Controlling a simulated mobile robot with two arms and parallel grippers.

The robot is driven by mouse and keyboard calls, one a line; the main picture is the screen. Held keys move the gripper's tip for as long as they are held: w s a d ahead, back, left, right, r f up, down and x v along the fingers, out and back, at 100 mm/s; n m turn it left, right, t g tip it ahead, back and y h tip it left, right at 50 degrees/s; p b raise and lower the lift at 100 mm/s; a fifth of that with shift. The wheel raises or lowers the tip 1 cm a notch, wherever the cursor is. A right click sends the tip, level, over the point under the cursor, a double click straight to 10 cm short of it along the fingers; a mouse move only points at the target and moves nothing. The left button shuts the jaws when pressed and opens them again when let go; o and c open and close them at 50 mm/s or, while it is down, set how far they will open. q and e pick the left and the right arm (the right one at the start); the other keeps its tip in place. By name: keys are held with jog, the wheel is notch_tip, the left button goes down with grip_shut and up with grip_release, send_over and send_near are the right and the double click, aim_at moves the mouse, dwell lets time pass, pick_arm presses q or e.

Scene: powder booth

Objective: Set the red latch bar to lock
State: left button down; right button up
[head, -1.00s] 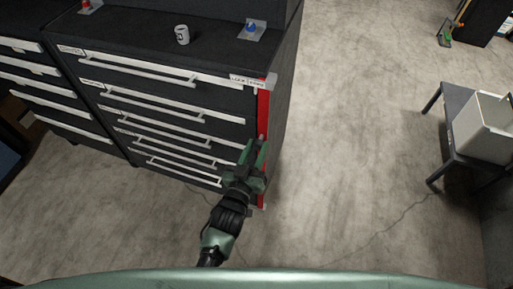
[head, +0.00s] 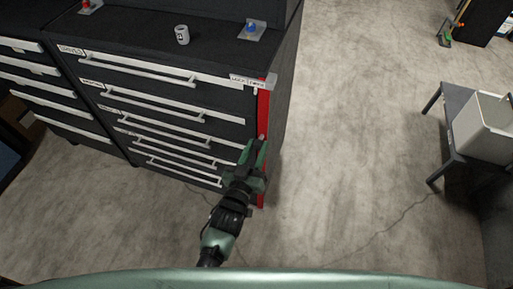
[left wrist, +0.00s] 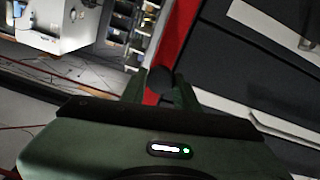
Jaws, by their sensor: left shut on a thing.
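The red latch bar (head: 263,112) runs upright along the right front edge of the dark drawer cabinet. A small label strip (head: 248,82) sits at its top; its lettering is too small to read surely. My left gripper (head: 257,147) is at the bar's middle, shut on a dark round knob (left wrist: 160,80) that stands out from the bar. In the left wrist view the red bar (left wrist: 174,35) rises behind the knob, and the fingers (left wrist: 162,92) are on both sides of it. The gripper hides part of the bar's lower half. My right gripper is not in view.
The cabinet (head: 180,110) has several drawers with pale handles, all looking closed. Open floor lies right of the cabinet, up to a small table with a pale bin (head: 482,128).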

pick_arm(q)
jog(key=a, duration=0.2)
jog(key=w+a+p, duration=0.1)
jog(key=a, duration=0.1)
jog(key=shift+w, duration=0.15)
jog(key=shift+d, duration=0.1)
jog(key=c, duration=1.2)
grip_release()
jog(key=shift+o, duration=0.7)
jog(key=shift+a, duration=0.2)
jog(key=shift+d, duration=0.1)
jog(key=v, duration=0.8)
